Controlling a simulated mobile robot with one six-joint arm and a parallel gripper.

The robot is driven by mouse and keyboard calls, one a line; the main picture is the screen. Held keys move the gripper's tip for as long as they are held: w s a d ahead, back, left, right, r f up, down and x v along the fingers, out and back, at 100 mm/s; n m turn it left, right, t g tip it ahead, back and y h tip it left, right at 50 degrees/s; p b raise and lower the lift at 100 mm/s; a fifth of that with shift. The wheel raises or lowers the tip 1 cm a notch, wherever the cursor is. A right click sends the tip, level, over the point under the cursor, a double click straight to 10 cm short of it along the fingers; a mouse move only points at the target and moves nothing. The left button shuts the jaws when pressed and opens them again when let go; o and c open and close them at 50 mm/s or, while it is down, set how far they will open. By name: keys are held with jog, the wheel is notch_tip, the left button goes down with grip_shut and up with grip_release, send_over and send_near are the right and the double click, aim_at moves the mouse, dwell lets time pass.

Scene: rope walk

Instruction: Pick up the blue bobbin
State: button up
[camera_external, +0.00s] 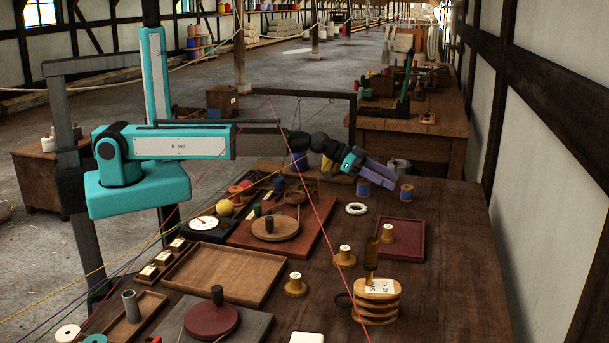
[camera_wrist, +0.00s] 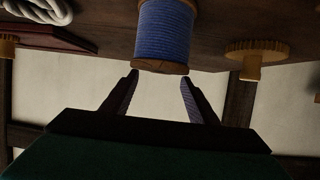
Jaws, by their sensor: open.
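A blue bobbin (camera_external: 406,192) with wooden ends stands upright on the table, just beyond the tips of my gripper (camera_external: 391,180). In the wrist view, where the table is at the top, the blue bobbin (camera_wrist: 163,32) is centred ahead of my gripper (camera_wrist: 159,80). One wooden end is near the gap between the two spread fingers. The fingers are open with nothing between them, and I cannot tell the exact distance to the bobbin. Another small blue bobbin (camera_external: 363,188) stands beneath my gripper in the outside view.
A white rope coil (camera_external: 356,209) and a dark red tray (camera_external: 402,240) lie nearer the camera. Wooden bobbins (camera_external: 345,257) and a wooden stacked tool (camera_external: 377,303) stand further forward. A pink cord (camera_external: 303,165) crosses in front of my arm.

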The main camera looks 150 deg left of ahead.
aim_at(404, 186)
jog(key=shift+w+a, duration=0.1)
jog(key=shift+p+x, duration=0.6)
jog(key=shift+x, duration=1.1)
jog(key=shift+w+a+f, duration=0.35)
jog(key=shift+w+a, duration=0.1)
jog(key=shift+a, duration=0.05)
jog(key=c, duration=1.1)
jog(key=shift+r+b, duration=0.3)
jog(key=shift+r, duration=4.7)
